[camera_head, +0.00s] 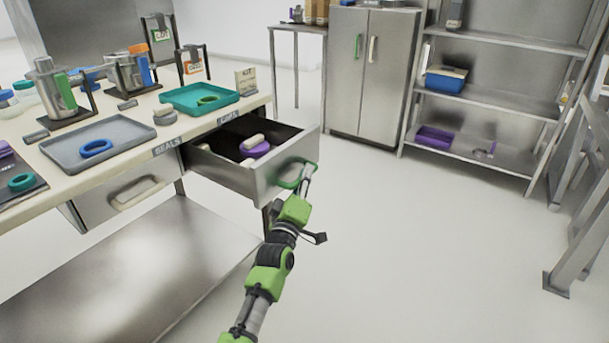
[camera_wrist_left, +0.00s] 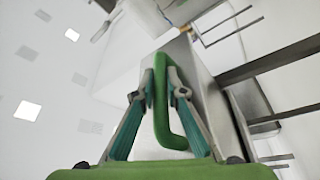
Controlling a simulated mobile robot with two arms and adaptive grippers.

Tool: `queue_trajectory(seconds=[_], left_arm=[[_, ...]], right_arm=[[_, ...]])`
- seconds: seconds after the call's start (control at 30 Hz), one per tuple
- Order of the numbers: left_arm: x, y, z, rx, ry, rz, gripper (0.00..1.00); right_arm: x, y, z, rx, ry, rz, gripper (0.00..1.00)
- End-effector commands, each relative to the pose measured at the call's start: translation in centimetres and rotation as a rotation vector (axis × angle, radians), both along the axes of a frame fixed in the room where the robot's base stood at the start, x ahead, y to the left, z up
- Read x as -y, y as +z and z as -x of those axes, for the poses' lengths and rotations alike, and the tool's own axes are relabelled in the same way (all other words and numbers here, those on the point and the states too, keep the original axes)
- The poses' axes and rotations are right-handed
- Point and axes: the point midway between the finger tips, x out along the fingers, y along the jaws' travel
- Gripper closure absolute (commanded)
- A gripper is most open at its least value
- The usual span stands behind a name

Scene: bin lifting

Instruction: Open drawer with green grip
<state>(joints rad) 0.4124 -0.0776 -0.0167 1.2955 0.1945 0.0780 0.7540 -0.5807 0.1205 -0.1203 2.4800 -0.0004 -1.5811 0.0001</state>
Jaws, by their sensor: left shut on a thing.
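The drawer with the green grip (camera_head: 240,176) is pulled out from the bench at its right end. Its inside is dark and holds a purple thing (camera_head: 256,150) with pale pieces by it. The green grip (camera_head: 298,174) is on the drawer's front. My left gripper (camera_head: 305,178) is at the grip and shut on it. In the left wrist view the green grip (camera_wrist_left: 162,105) stands between the two fingers of my left gripper (camera_wrist_left: 162,85). My right gripper is in neither view.
A second drawer (camera_head: 120,195) with a beige grip is shut at the left. The bench top (camera_head: 125,165) carries a grey tray (camera_head: 98,145), a teal tray (camera_head: 198,98) and metal jugs. A cabinet (camera_head: 372,70) and shelves (camera_head: 500,100) stand behind.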

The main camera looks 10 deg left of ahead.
Motion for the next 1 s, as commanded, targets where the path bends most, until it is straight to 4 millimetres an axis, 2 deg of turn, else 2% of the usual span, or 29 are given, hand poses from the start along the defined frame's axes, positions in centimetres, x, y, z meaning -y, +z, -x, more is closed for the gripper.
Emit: queue_trajectory(seconds=[0.2,0.23,0.27,0.3,0.6,0.73,0.87,1.0], left_arm=[[0.0,-0.1,0.0,-0.002,0.0,0.001,1.0],[0.0,-0.1,0.0,-0.002,0.0,0.001,0.8],[-0.1,-0.1,0.0,-0.002,0.0,0.001,0.72],[-0.1,-0.1,0.0,-0.002,0.001,0.001,0.71],[-0.1,-0.1,0.0,-0.001,0.0,0.001,0.71],[-0.1,-0.3,0.8,-0.002,0.001,0.001,0.71],[-0.1,-0.8,2.7,-0.003,0.0,0.002,0.71],[-0.2,-1.5,5.8,-0.004,0.001,0.002,0.71]], right_arm=[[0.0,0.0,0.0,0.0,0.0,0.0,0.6],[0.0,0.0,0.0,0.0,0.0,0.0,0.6],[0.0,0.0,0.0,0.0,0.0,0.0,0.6],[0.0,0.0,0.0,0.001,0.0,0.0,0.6],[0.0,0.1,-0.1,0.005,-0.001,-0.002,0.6],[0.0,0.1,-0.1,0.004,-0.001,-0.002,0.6],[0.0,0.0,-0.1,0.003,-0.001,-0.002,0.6],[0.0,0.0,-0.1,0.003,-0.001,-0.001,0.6]])
